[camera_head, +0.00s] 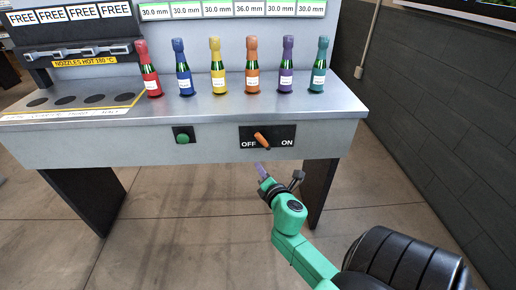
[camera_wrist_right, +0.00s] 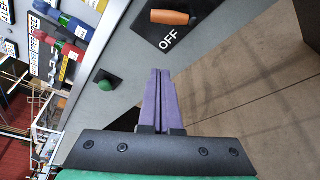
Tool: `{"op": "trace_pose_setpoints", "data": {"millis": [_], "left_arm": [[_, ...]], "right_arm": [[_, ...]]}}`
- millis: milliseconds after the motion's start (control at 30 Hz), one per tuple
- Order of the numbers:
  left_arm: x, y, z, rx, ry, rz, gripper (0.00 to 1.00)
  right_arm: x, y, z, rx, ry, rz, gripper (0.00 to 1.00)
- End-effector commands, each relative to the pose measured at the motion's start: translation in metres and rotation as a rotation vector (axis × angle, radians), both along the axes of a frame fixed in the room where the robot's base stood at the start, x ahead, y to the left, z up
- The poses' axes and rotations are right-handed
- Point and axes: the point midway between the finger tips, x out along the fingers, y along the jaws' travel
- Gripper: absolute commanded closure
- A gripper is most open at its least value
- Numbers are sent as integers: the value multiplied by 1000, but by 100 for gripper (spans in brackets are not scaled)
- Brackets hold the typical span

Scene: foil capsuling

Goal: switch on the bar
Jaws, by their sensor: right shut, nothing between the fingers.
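The bar's switch is an orange lever (camera_head: 262,140) on a black plate (camera_head: 284,130) marked OFF on the left and ON on the right. The plate is on the front face of the bench. The lever leans up and to the left, towards the OFF side. In the right wrist view the lever (camera_wrist_right: 170,17) shows near the top, beside the word OFF. My right gripper (camera_head: 261,167) is just below the plate, apart from the lever. Its purple fingers (camera_wrist_right: 160,92) are shut together with nothing between them. My left gripper is not in view.
A green button (camera_head: 183,138) is left of the switch. Several foil-topped bottles, such as the orange one (camera_head: 252,80), stand on the bench top (camera_head: 210,108). A hot-nozzle unit (camera_head: 85,62) is at the left. Open floor lies under the bench; a grey wall (camera_head: 450,100) is at the right.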

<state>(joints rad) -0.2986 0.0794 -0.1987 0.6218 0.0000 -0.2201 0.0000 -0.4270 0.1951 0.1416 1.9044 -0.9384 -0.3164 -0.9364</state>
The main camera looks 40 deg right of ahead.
Motion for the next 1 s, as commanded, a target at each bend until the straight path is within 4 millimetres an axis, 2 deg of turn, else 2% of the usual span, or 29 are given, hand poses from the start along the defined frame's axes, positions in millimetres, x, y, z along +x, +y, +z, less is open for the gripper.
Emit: {"op": "trace_pose_setpoints", "data": {"millis": [167,267,667,733,900,1000], "left_arm": [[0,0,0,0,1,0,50],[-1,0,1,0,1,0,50],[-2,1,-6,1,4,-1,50],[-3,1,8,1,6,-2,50],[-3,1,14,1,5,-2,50],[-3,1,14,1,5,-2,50]], "right_arm": [[4,-1,-1,3,0,1,100],[16,-5,-3,5,-2,0,100],[95,-36,-21,7,-2,0,100],[93,-49,-8,4,2,-1,100],[93,-67,-1,5,2,0,100],[93,-70,-1,6,0,1,100]]}}
